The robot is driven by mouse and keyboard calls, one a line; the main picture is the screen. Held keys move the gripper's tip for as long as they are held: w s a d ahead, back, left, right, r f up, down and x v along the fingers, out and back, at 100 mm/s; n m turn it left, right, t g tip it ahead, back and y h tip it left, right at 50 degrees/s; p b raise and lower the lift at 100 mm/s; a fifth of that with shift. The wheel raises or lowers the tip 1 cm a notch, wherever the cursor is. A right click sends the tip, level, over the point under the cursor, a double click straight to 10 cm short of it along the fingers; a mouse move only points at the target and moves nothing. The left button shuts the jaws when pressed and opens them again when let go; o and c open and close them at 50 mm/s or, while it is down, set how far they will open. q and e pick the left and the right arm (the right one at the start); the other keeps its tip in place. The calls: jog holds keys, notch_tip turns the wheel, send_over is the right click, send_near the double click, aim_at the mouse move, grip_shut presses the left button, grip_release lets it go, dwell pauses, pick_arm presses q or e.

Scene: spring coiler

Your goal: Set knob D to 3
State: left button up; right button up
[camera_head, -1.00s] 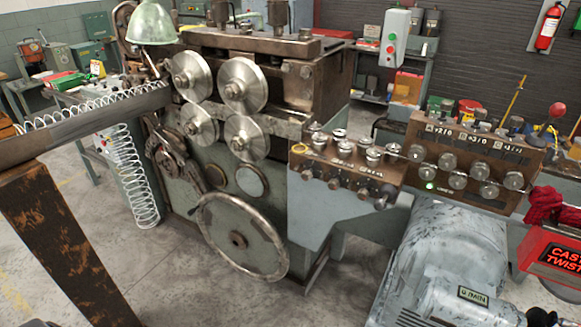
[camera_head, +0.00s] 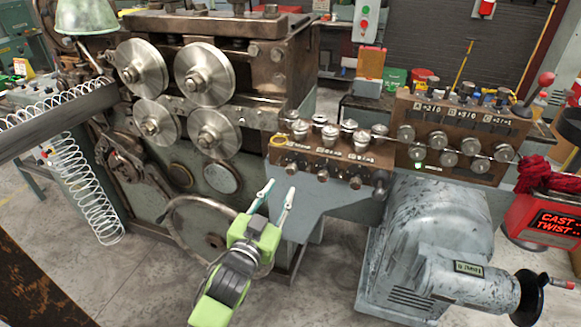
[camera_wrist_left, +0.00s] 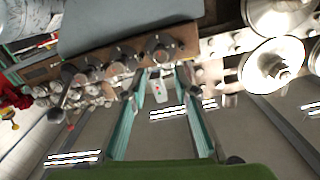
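The brown control panel (camera_head: 312,152) on the front of the coiler carries a row of dark knobs along its lower edge. The leftmost knob (camera_head: 290,169) and its neighbour (camera_head: 325,177) show clearly; the panel lettering is too small to read, so I cannot tell which knob is D or its setting. My left gripper (camera_head: 276,191) is open and empty, below and left of the row, fingers pointing up toward it. In the left wrist view, which looks inverted, the open fingers (camera_wrist_left: 160,80) reach toward an end knob (camera_wrist_left: 160,52), without clear contact. My right gripper is not in view.
The second panel (camera_head: 455,115), with A, B and C labels and metal rollers, stands to the right. A grey motor (camera_head: 430,235) sits below it. The large handwheel (camera_head: 185,212) is partly behind my left gripper. Wire coils (camera_head: 85,190) hang at left.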

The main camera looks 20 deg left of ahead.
aim_at(290, 171)
pick_arm(q)
jog(key=w+p, duration=0.1)
jog(key=w, duration=0.7)
jog(key=shift+w+d, duration=0.1)
jog(key=shift+w, duration=0.3)
jog(key=shift+w+f, duration=0.1)
jog(key=shift+w, duration=0.55)
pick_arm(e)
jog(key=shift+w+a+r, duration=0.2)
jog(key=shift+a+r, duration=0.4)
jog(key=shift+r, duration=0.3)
pick_arm(q)
grip_shut()
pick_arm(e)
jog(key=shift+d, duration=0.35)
